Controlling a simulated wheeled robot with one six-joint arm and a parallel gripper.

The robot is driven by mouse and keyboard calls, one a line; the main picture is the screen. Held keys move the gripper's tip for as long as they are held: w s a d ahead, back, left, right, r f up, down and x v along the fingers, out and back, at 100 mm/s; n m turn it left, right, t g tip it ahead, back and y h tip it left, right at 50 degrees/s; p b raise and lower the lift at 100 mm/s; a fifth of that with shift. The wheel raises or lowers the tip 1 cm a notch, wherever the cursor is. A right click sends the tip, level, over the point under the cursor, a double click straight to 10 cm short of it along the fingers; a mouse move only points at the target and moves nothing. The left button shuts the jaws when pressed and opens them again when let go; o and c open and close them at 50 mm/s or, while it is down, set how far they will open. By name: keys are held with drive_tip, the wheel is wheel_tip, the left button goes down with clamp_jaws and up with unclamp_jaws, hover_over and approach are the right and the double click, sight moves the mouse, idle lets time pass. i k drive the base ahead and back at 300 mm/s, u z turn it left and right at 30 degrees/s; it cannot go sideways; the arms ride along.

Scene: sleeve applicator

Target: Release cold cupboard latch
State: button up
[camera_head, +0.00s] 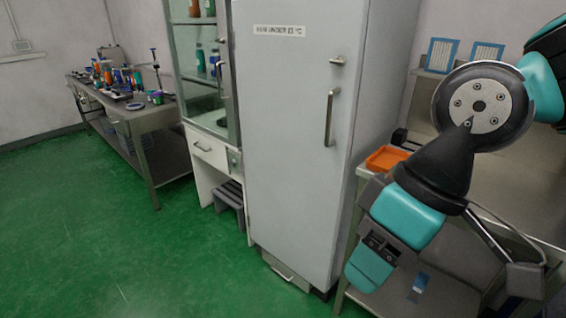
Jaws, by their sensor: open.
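The cold cupboard (285,150) is a tall pale grey cabinet in the middle of the head view, with its door shut. A small metal latch (337,61) sits high near the door's right edge. A vertical bar handle (330,118) is just below it. My gripper (384,243) is at the lower right, in front of the bench beside the cupboard. It has teal and dark grey parts and is open, apart from the latch and well below it. I see nothing held.
A steel bench (530,190) with an orange tray (387,158) stands right of the cupboard. A glass-fronted cabinet (205,85) adjoins its left side. A grey step stool (231,198) is beneath. A cluttered bench (150,122) is farther left. The green floor (110,245) in front is clear.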

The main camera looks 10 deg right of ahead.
sight(341, 61)
drive_tip(key=u, duration=0.7)
drive_tip(key=i, duration=1.05)
drive_tip(key=z, duration=0.25)
